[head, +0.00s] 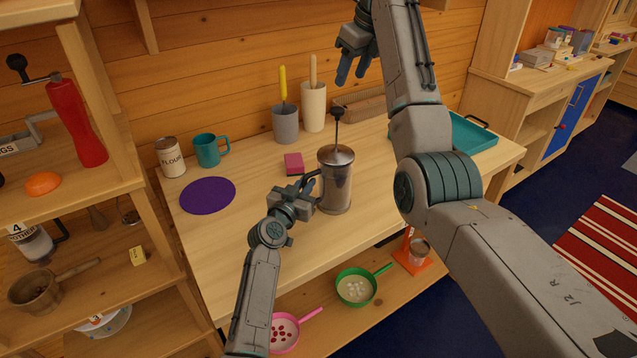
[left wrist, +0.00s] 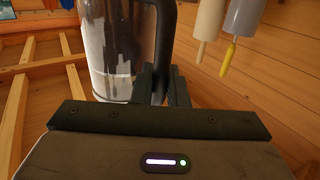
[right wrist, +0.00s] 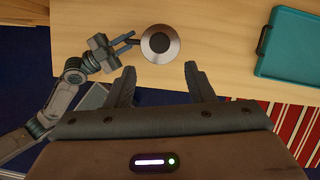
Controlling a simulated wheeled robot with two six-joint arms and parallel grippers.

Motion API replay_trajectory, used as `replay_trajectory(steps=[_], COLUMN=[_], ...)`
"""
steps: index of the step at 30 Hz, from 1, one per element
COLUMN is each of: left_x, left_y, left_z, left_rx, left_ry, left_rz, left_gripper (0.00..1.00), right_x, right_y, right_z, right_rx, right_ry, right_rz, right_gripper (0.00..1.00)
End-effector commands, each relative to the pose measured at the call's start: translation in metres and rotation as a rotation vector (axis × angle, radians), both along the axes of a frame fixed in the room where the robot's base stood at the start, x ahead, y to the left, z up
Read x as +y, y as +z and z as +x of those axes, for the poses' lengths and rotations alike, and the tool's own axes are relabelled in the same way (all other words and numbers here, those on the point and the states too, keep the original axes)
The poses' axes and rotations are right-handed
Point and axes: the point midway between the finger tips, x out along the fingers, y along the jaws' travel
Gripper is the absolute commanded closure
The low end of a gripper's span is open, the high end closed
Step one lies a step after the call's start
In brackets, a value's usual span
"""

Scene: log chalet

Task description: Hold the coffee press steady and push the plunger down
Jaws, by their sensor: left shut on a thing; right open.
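The coffee press (head: 336,183) stands upright on the wooden worktop, a clear and metal cylinder with a steel lid. Its plunger rod with a black knob (head: 338,112) sticks up well above the lid. My left gripper (head: 309,192) is shut on the press's black handle (left wrist: 163,45), on the press's left side in the head view. My right gripper (head: 352,78) is open and empty, high above and behind the press. In the right wrist view the lid and knob (right wrist: 160,43) show from above, beyond the open fingers (right wrist: 160,85).
A purple round mat (head: 208,195), teal mug (head: 208,150), flour can (head: 171,157) and red block (head: 293,164) lie left of the press. Two utensil holders (head: 286,124) stand behind it. A teal tray (head: 470,135) is at the right.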

Motion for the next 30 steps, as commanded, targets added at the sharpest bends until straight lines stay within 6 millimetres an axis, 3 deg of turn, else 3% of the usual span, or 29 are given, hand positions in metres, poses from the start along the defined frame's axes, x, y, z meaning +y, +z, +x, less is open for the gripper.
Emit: replay_trajectory(steps=[8,30], left_x=[0.0,0.0], left_y=[-0.001,-0.001], left_z=[0.0,0.0], left_rx=[0.001,0.002], left_ry=[0.0,0.0], left_rz=[0.0,0.001], left_gripper=[1.0,1.0], right_x=[0.004,0.02], right_y=[0.002,0.004], right_z=[0.004,0.022], right_rx=[-0.05,-0.307], right_ry=[0.234,1.604], right_rz=[-0.07,-0.423], right_gripper=[0.51,0.51])
